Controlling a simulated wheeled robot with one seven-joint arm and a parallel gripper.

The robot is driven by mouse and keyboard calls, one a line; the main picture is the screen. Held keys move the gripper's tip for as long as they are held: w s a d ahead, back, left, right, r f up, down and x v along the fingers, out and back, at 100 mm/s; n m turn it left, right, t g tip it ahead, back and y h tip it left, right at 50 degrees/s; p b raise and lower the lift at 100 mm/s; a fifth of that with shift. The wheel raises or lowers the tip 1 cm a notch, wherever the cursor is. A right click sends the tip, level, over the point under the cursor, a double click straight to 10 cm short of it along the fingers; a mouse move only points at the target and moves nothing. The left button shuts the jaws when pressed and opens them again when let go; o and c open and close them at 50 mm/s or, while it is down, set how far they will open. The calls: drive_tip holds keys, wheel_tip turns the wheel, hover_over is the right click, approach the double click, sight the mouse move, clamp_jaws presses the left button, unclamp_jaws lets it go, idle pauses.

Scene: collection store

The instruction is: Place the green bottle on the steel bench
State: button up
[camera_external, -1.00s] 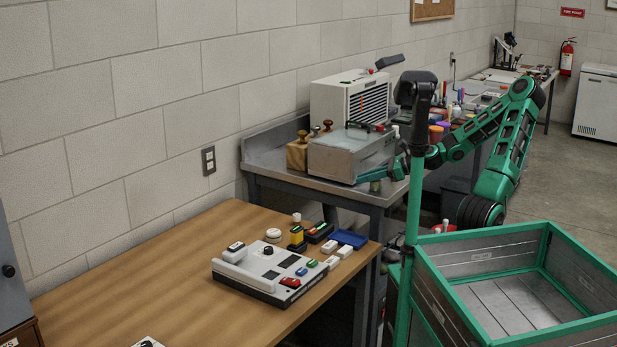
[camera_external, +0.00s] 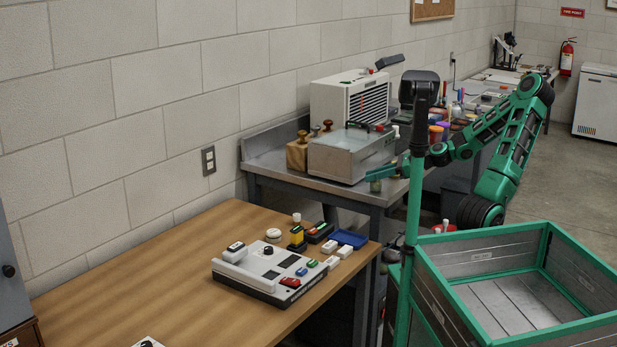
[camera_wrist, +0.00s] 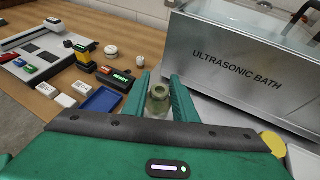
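The small green bottle (camera_external: 375,186) stands upright at the front corner of the steel bench (camera_external: 330,187), in front of the ultrasonic bath. In the wrist view the glassy green bottle (camera_wrist: 158,101) is between the two green fingers of my gripper (camera_wrist: 160,76). Narrow gaps seem to show between the bottle and the fingers, so my gripper looks open around it. In the external view my gripper (camera_external: 382,173) is low over the bench corner. The bottle's base is hidden in the wrist view.
The ultrasonic bath (camera_wrist: 235,75) stands close to the right of my fingers. A wooden table (camera_external: 190,262) with a control box (camera_external: 268,272) and a blue tray (camera_external: 348,238) lies in front of the bench. A green-framed crate (camera_external: 480,254) is at the right.

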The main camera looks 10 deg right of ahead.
drive_tip(key=v, duration=0.5)
drive_tip(key=shift+d+r, duration=0.15)
drive_tip(key=shift+d, duration=0.1)
drive_tip(key=shift+s+r, duration=0.15)
drive_tip(key=shift+s, duration=0.1)
drive_tip(key=shift+s+d, duration=0.25)
drive_tip(key=shift+d, duration=0.1)
drive_tip(key=shift+s+d+r, duration=0.1)
drive_tip(key=shift+d+r, duration=0.1)
drive_tip(key=shift+d, duration=0.25)
drive_tip(key=shift+s+d+r, duration=0.1)
drive_tip(key=shift+d+r, duration=0.15)
drive_tip(key=shift+d, duration=0.2)
